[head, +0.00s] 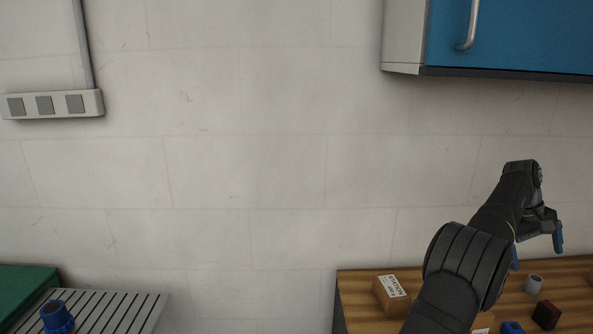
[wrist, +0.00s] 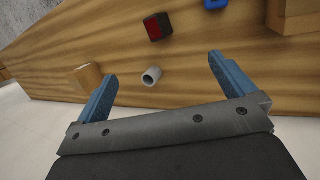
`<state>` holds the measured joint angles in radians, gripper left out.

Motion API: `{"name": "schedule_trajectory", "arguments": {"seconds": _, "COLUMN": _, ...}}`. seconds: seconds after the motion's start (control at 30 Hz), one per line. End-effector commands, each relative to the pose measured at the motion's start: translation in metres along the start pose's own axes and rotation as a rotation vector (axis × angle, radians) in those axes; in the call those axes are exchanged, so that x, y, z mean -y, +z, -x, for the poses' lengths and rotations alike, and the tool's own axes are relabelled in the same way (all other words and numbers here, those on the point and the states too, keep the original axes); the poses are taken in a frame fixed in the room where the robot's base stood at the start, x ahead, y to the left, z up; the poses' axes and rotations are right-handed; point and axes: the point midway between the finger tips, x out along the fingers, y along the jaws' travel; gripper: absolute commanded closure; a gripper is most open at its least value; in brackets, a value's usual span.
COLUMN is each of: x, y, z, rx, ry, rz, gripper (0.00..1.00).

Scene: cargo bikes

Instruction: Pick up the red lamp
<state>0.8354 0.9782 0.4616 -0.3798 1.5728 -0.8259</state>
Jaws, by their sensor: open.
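The red lamp (head: 546,314) is a small dark block with a red face. It sits on the wooden bench top at the lower right of the head view. In the wrist view the lamp (wrist: 157,27) is near the top, beyond the fingertips and roughly centred between them. My gripper (head: 537,249) is above the bench, with its blue fingers apart and nothing between them. It also shows in the wrist view (wrist: 163,70), where the lamp is clear of both fingers.
A grey hollow cylinder (wrist: 151,76) stands near the lamp. A labelled cardboard box (head: 392,293) is on the bench (head: 358,280). A blue object (head: 512,327) is at the bottom edge. A blue cabinet (head: 510,35) hangs above. A slatted grey surface (head: 125,310) lies left.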

Motion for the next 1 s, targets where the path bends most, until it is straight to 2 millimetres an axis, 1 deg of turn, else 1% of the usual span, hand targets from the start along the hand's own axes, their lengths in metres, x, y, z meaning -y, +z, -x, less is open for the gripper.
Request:
{"name": "schedule_trajectory", "arguments": {"seconds": 0.23, "x": 0.0, "y": 0.0, "z": 0.0, "rx": 0.0, "ry": 0.0, "rz": 0.0, "gripper": 0.0}}
{"name": "schedule_trajectory", "arguments": {"seconds": 0.37, "x": 0.0, "y": 0.0, "z": 0.0, "rx": 0.0, "ry": 0.0, "rz": 0.0, "gripper": 0.26}}
{"name": "schedule_trajectory", "arguments": {"seconds": 0.4, "x": 0.0, "y": 0.0, "z": 0.0, "rx": 0.0, "ry": 0.0, "rz": 0.0, "gripper": 0.29}}
{"name": "schedule_trajectory", "arguments": {"seconds": 0.67, "x": 0.0, "y": 0.0, "z": 0.0, "rx": -0.001, "ry": 0.0, "rz": -0.004, "gripper": 0.29}}
{"name": "schedule_trajectory", "arguments": {"seconds": 0.77, "x": -0.001, "y": 0.002, "z": -0.001, "rx": -0.009, "ry": 0.001, "rz": -0.052, "gripper": 0.29}}
{"name": "schedule_trajectory", "arguments": {"seconds": 0.87, "x": -0.002, "y": 0.008, "z": -0.003, "rx": -0.031, "ry": 0.0, "rz": -0.175, "gripper": 0.29}}
{"name": "schedule_trajectory", "arguments": {"seconds": 1.0, "x": -0.003, "y": 0.018, "z": -0.009, "rx": -0.079, "ry": -0.011, "rz": -0.449, "gripper": 0.29}}
